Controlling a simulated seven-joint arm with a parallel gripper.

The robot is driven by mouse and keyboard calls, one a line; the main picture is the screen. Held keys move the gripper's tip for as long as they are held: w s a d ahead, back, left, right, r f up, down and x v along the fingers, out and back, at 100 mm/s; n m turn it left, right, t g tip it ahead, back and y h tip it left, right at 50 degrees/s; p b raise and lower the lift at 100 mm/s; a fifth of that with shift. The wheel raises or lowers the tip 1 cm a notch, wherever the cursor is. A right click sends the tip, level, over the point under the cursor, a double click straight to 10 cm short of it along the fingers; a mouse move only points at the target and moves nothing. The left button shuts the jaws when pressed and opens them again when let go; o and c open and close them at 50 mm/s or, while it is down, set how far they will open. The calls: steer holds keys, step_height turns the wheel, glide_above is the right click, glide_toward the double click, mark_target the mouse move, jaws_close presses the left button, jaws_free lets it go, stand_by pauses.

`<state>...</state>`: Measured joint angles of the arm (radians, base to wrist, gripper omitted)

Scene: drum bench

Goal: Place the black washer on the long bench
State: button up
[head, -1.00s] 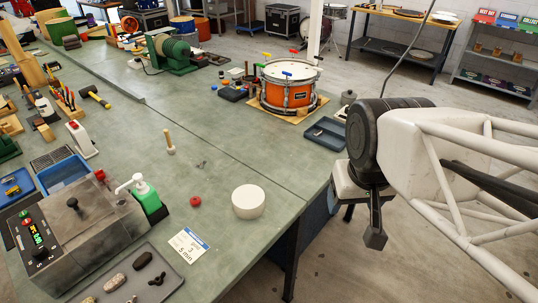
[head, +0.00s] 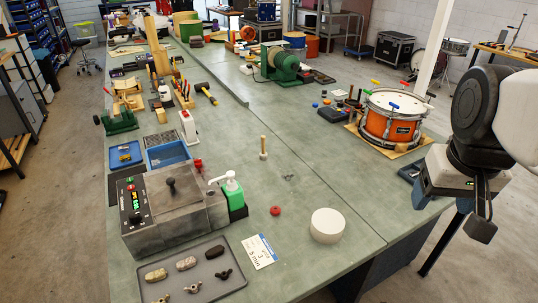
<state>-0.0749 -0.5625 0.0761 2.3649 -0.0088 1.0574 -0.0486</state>
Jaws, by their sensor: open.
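The long bench (head: 330,170) is a grey-green worktop running from the front to the back of the head view. My gripper (head: 481,222) hangs pointing down at the right, past the bench's right edge. It is open, and I see nothing held in it. Small dark, red and blue pieces (head: 326,107) lie on the bench left of the orange drum. I cannot tell whether one of them is the black washer; they are too small to make out.
The orange drum (head: 389,128) stands on a wooden board near the right edge. A grey tray (head: 224,292) holds stones and wing nuts.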

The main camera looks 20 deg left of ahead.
steer(key=w+a+r+n+g, duration=0.1)
steer(key=w+a+r+n, duration=0.15)
steer(key=w+a, duration=0.75)
steer(key=w+a+r+n, duration=0.1)
steer(key=w+a+n, duration=0.3)
steer(key=w+a, duration=0.65)
steer(key=w+a+f+n, duration=0.2)
steer(key=a, duration=0.8)
steer(key=w+a+f+n+g, duration=0.1)
steer(key=w+a+f+n, duration=0.1)
steer(key=a, duration=0.7)
steer(key=w+a+f+n, duration=0.2)
steer(key=a, duration=0.8)
steer(key=f, duration=2.4)
steer(key=shift+w+a, duration=0.15)
steer(key=shift+w, duration=0.05)
steer(key=shift+f, duration=0.35)
steer(key=shift+f, duration=1.25)
